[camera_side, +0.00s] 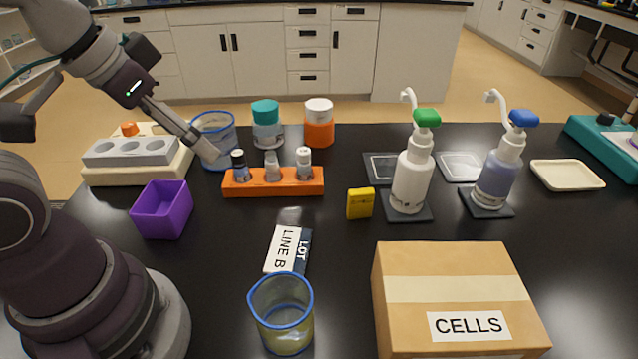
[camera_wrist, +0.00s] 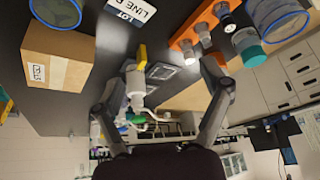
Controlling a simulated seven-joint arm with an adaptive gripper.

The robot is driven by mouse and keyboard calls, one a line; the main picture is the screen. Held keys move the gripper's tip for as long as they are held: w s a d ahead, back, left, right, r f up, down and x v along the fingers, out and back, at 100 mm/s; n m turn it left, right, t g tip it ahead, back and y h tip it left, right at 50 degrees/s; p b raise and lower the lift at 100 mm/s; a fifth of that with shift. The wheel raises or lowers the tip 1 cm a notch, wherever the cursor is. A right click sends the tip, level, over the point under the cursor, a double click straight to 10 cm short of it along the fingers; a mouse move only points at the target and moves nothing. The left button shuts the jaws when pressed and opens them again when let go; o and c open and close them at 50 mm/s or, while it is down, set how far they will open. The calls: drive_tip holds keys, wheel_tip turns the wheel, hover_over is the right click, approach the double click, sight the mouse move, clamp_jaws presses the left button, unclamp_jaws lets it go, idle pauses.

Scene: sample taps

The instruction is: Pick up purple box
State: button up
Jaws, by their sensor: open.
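The purple box (camera_side: 163,210) is a small open-topped container standing upright on the black bench at the left in the side view. It does not show in the wrist view. My gripper (camera_side: 208,152) is above the bench, up and to the right of the purple box, in front of the blue-rimmed beaker and by the left end of the orange rack. It is apart from the box. In the wrist view my gripper (camera_wrist: 160,75) has its two fingers spread wide with nothing held between them.
An orange rack (camera_side: 275,188) with small vials stands right of the box. A grey block on a cream base (camera_side: 130,153) is behind it. A blue-rimmed beaker (camera_side: 217,130) stands behind my gripper. A label card (camera_side: 288,250), front beaker (camera_side: 282,318) and cardboard box (camera_side: 450,275) are farther right.

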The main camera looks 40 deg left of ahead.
drive_tip(key=o, duration=0.3)
drive_tip(key=n+g, duration=0.5)
drive_tip(key=n, duration=0.3)
hover_over(164, 209)
drive_tip(key=d, duration=0.3)
wheel_tip(164, 209, down, 10)
drive_tip(key=shift+g, duration=0.3)
drive_tip(key=f, duration=1)
drive_tip(key=shift+s+a+f, duration=0.1)
drive_tip(key=shift+s+f, duration=0.15)
